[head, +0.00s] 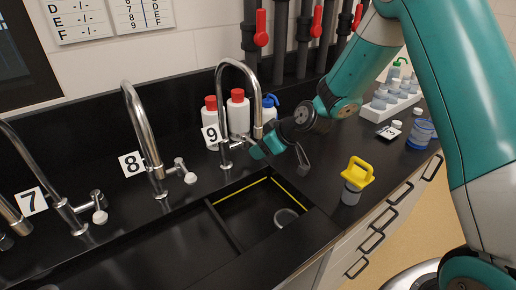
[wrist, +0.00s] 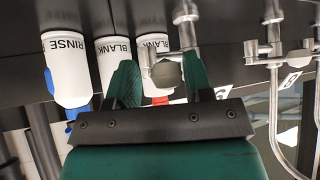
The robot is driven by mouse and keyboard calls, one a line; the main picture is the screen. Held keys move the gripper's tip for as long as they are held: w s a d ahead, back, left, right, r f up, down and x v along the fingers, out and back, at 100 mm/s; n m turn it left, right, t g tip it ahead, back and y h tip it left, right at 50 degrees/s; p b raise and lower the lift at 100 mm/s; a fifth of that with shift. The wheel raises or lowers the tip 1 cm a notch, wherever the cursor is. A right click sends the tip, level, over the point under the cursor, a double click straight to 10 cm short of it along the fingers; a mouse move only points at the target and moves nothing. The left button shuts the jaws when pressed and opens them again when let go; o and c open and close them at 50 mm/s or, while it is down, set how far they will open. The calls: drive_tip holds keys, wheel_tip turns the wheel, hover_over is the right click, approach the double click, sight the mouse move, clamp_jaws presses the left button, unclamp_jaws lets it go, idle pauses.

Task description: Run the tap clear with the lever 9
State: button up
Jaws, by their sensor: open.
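Tap 9 (head: 257,95) is a chrome gooseneck at the back of the counter, with its label 9 (head: 211,134) on the left. My gripper (head: 258,149) is at the tap's base, coming from the right, and hides most of the lever in the head view. In the wrist view, my gripper (wrist: 162,85) is open, with one green finger on each side of the lever's round grey knob (wrist: 167,75). The knob sits close to the right finger; I cannot tell whether they touch. The tap's spout hangs over the counter near the sink (head: 241,185).
Taps 8 (head: 136,115) and 7 (head: 38,170) stand to the left. White bottles (head: 238,114) stand behind tap 9, close to my gripper. A bottle rack (head: 378,108) is farther right.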

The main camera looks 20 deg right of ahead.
drive_tip(key=shift+w+d+b, duration=0.35)
drive_tip(key=shift+w+d, duration=1.6)
drive_tip(key=shift+d, duration=0.25)
idle(2.0)
drive_tip(key=s+a, duration=0.2)
drive_tip(key=s+a+b, duration=0.1)
drive_tip(key=s+a, duration=0.1)
drive_tip(key=a, duration=0.1)
drive_tip(key=shift+s+a, duration=0.25)
drive_tip(key=shift+s, duration=0.1)
drive_tip(key=shift+w+d, duration=0.25)
drive_tip(key=shift+d, duration=0.1)
drive_tip(key=shift+d+r, duration=0.1)
drive_tip(key=p+v, duration=0.1)
drive_tip(key=v, duration=0.5)
drive_tip(key=shift+s+r+p, duration=0.25)
drive_tip(key=shift+r+p, duration=0.05)
drive_tip(key=shift+p, duration=0.05)
drive_tip(key=shift+d, duration=0.15)
